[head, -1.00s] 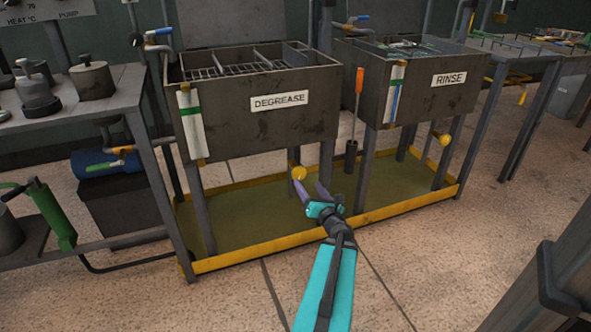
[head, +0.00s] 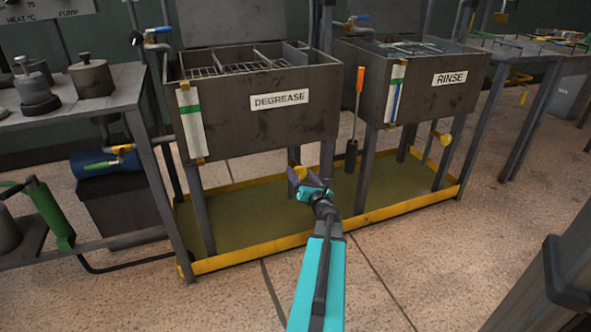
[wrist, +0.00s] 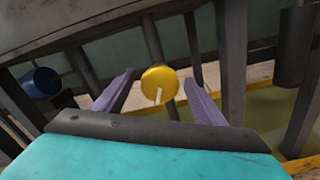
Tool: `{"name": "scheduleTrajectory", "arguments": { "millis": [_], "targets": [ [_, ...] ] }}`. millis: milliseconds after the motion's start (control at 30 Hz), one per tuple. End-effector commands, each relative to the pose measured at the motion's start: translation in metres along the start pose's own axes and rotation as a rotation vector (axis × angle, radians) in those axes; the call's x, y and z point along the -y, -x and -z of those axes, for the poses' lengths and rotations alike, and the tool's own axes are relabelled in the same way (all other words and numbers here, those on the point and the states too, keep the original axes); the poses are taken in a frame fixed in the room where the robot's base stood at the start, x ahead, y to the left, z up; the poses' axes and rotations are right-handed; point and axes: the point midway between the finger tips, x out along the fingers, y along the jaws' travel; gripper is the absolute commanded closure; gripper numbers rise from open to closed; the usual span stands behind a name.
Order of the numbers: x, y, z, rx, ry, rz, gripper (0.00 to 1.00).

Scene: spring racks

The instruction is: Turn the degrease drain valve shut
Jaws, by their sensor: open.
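The degrease tank (head: 225,125) stands left of centre in the head view, with a "DEGREASE" label on its front. Its drain valve (head: 297,171) hangs below the tank's right side as a yellow round knob, partly covered by my gripper in the head view. In the wrist view the yellow valve knob (wrist: 160,83) faces me, with a short pale bar at its lower edge. My gripper (wrist: 157,88) is open, with one purple finger on each side of the knob in the picture. Whether either finger touches it I cannot tell. My gripper (head: 303,180) also shows in the head view.
The rinse tank (head: 425,95) stands to the right with its own yellow valve (head: 445,140). Dark tank legs (head: 327,160) stand close by my gripper. A yellow-rimmed drip tray (head: 235,262) lies below. An orange-handled tool (head: 358,85) hangs between the tanks. Open floor lies in front.

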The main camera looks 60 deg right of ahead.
Motion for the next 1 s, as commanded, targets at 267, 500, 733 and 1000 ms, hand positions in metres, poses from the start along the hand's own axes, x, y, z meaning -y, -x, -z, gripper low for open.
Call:
{"name": "scheduleTrajectory", "arguments": {
  "millis": [267,500,733,1000],
  "targets": [
    [0.001,-0.031,0.001,0.0,0.0,-0.001,0.36],
    [0.001,-0.05,0.001,0.0,-0.001,0.001,0.36],
    [0.0,-0.057,0.0,0.0,0.0,0.001,0.36],
    [0.0,-0.057,0.0,0.0,0.0,0.0,0.36]
  ]
}}
